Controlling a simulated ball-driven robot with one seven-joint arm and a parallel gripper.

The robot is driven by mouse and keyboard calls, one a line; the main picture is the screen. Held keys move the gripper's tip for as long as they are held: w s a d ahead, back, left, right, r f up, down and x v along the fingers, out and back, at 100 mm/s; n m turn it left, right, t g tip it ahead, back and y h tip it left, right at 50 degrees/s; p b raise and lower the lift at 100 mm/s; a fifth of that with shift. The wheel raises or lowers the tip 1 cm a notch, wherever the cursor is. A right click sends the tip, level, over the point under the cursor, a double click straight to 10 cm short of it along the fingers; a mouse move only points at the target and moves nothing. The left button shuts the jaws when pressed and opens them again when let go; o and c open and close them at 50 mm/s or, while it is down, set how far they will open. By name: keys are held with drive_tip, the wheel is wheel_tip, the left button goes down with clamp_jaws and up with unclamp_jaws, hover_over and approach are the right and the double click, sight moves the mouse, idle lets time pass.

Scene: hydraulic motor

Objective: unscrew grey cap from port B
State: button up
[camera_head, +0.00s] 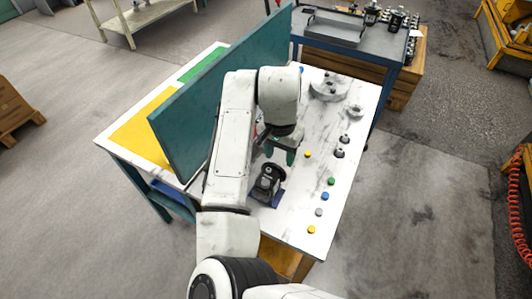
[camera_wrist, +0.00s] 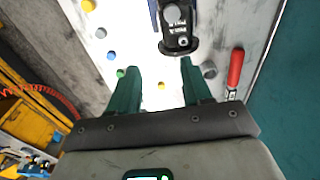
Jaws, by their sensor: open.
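The dark hydraulic motor (camera_head: 268,180) stands on a blue base near the front of the white table. In the wrist view the motor (camera_wrist: 180,42) is at the top, beyond my fingertips, with white marking too small to read. A round grey cap (camera_wrist: 172,14) shows on the motor; I cannot tell which port it sits on. My gripper (camera_head: 279,152) hangs over the table just behind the motor, apart from it. In the wrist view its green fingers (camera_wrist: 160,70) are spread, with nothing between them. A loose grey cap (camera_head: 319,212) lies on the table, right of the motor.
Loose yellow (camera_head: 311,229), blue (camera_head: 325,196) and green (camera_head: 331,181) caps lie along the table's right side. A teal panel (camera_head: 220,90) stands upright left of my arm. A red-handled tool (camera_wrist: 236,68) lies near it. Grey round parts (camera_head: 328,88) sit at the back.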

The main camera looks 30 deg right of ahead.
approach(265, 182)
drive_tip(key=shift+g+y, duration=0.3)
drive_tip(key=shift+y, duration=0.1)
drive_tip(key=f+b, duration=0.4)
drive_tip(key=b, duration=0.1)
drive_tip(key=shift+w+d+f, duration=0.2)
drive_tip(key=shift+d+f, duration=0.05)
drive_tip(key=shift+d, duration=0.1)
drive_tip(key=shift+f+b, duration=0.5)
drive_tip(key=shift+f, duration=1.1)
drive_tip(key=shift+p, duration=0.3)
drive_tip(key=shift+c, duration=0.4)
clamp_jaws()
drive_tip(key=shift+r, duration=0.1)
